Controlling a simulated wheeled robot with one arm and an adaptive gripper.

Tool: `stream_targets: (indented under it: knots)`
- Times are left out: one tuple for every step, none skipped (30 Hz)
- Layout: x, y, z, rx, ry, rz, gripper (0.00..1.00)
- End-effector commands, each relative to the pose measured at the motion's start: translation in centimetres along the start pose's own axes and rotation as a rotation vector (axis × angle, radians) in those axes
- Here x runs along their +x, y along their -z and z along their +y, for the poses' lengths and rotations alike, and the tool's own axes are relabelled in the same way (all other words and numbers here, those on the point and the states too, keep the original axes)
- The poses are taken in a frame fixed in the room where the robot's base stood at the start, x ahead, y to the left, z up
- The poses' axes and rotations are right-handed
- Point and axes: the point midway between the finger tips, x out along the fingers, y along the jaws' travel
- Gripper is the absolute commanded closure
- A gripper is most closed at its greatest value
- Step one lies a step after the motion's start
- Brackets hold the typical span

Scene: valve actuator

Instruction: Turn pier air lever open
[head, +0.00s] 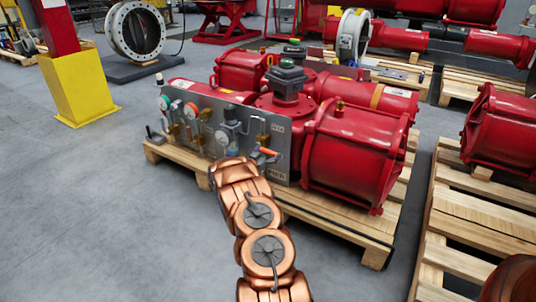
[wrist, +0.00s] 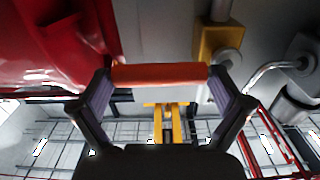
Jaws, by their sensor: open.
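The pier air lever, an orange-red handle (head: 268,151), sticks out from the grey panel (head: 272,176) on the front of the red valve actuator (head: 350,150). In the wrist view the orange-red lever (wrist: 158,73) lies crosswise between the tips of my gripper (wrist: 164,80). My gripper is open, with a finger near each end of the lever; whether they touch it I cannot tell.
The panel carries gauges (head: 190,110) and brass fittings left of the lever. In the wrist view a yellow-brass fitting (wrist: 217,50) is close to the right finger and red actuator body (wrist: 50,45) fills the upper left. The wooden pallet (head: 335,228) juts out under the actuator.

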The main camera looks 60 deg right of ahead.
Motion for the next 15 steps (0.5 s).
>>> stream_targets:
  knots:
    - [0.0, 0.01, 0.0, 0.0, 0.0, 0.0, 0.0]
    - [-0.01, 0.01, 0.0, 0.0, 0.0, 0.0, 0.0]
    - [-0.01, 0.0, 0.01, 0.0, 0.0, 0.0, 0.0]
    - [-0.01, 0.0, 0.01, 0.0, 0.0, 0.0, 0.0]
    - [-0.01, 0.01, 0.01, 0.0, 0.0, 0.0, 0.02]
    - [-0.02, 0.01, 0.01, 0.0, 0.0, 0.0, 0.06]
    - [-0.02, 0.0, 0.01, 0.0, 0.0, 0.0, 0.09]
    - [-0.02, 0.0, 0.01, 0.0, 0.0, 0.0, 0.12]
    - [-0.02, -0.01, 0.01, 0.0, 0.0, 0.0, 0.17]
    - [-0.03, -0.01, 0.01, 0.0, 0.0, 0.0, 0.2]
    - [-0.03, -0.01, 0.01, 0.0, 0.0, 0.0, 0.23]
    - [-0.03, -0.01, 0.01, 0.0, 0.0, 0.0, 0.27]
    - [-0.03, -0.02, 0.02, 0.0, 0.0, 0.0, 0.3]
    - [-0.03, -0.02, 0.02, 0.0, 0.0, 0.0, 0.33]
    - [-0.03, -0.02, 0.01, 0.0, 0.0, 0.0, 0.38]
